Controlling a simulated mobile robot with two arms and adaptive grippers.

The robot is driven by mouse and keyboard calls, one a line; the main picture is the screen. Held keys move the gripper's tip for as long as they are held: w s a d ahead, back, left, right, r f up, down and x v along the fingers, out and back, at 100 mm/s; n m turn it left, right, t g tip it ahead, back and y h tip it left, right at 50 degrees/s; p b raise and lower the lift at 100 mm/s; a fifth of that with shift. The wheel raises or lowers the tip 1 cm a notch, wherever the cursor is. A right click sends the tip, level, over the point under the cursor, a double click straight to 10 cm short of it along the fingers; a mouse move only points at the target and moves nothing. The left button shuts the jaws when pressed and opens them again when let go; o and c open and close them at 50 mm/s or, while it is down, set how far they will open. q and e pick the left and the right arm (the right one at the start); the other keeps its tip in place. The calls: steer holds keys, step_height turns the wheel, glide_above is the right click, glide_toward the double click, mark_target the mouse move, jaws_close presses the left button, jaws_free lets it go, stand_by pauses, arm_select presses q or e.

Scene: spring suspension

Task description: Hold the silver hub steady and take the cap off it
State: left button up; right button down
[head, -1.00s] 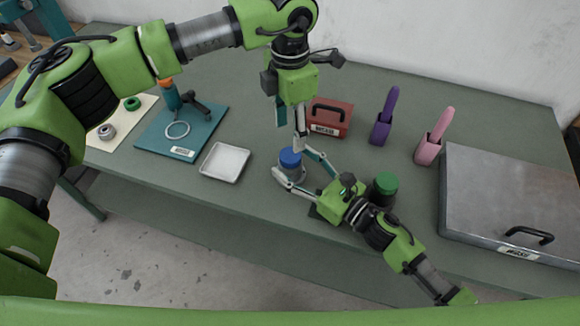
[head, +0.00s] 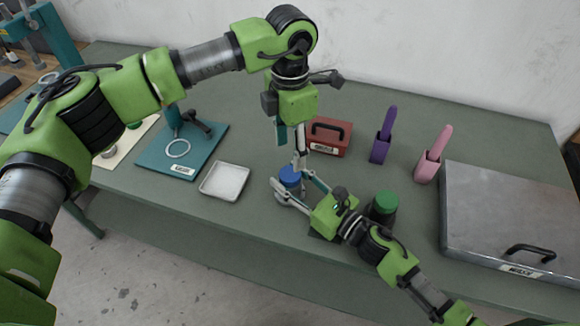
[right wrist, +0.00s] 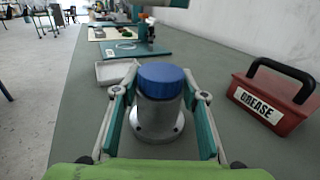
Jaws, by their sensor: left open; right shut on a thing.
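The silver hub (right wrist: 157,116) stands upright on the green bench, with a flanged base. Its blue cap (right wrist: 160,74) sits on top of it, level. In the head view the cap (head: 290,174) shows just below my left gripper, and the hub is mostly hidden by my right gripper. My right gripper (head: 294,188) is shut on the hub from the front, with one teal finger on each side, below the cap. My left gripper (head: 292,149) points down over the cap, open and empty; I cannot tell whether its tips touch the cap.
A white tray (head: 224,181) lies left of the hub. A red grease box (head: 329,138) stands behind right. A green-topped dark container (head: 385,205) is close to my right arm. Purple (head: 380,150) and pink (head: 428,165) holders and a metal case (head: 510,215) stand further right.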

mark_target(290, 173)
arm_select(q)
steer(key=shift+f, duration=0.15)
steer(key=shift+f, duration=3.9)
steer(key=c, duration=1.1)
steer(key=n, duration=0.6)
steer(key=shift+c, duration=0.3)
steer(key=shift+r, duration=0.2)
steer(key=shift+r, duration=0.95)
steer(key=shift+r, duration=0.1)
